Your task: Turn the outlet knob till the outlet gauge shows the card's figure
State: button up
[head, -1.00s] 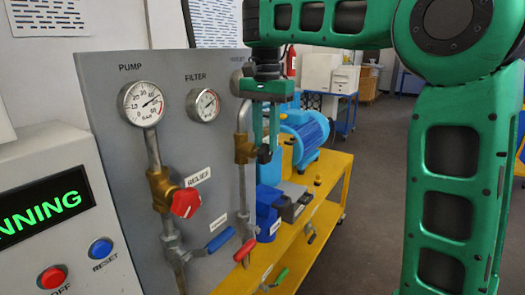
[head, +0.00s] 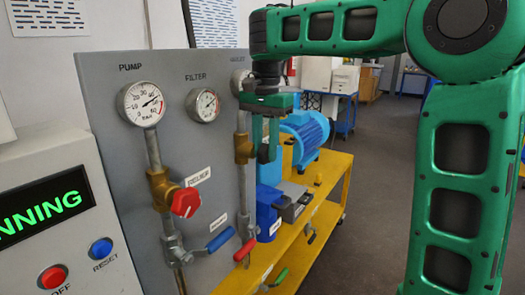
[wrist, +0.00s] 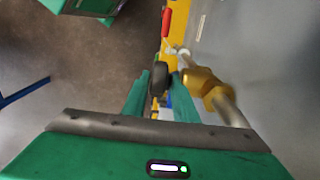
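The outlet gauge (head: 237,82) is at the panel's right, mostly hidden behind my wrist in the head view. Its needle and figures cannot be read. The outlet knob (wrist: 160,77) is dark and round, on the brass valve (wrist: 198,80) in the wrist view. My gripper (wrist: 160,82) has its two green fingers on either side of the knob, apart and open around it. Contact with the knob is not clear. My gripper (head: 264,155) also shows in the head view, beside the brass outlet valve (head: 243,148). No card with a readable figure shows.
The pump gauge (head: 143,103) and filter gauge (head: 203,105) are left on the grey panel. The red relief knob (head: 186,202), blue lever (head: 221,239) and red lever (head: 245,250) stick out below. A yellow bench (head: 322,215) carries a blue pump (head: 305,135).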

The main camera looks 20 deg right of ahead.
grip_shut()
jog(key=shift+s+a, duration=0.1)
jog(key=shift+a, duration=0.1)
jog(key=shift+d+r, duration=0.1)
jog(key=shift+d, duration=0.1)
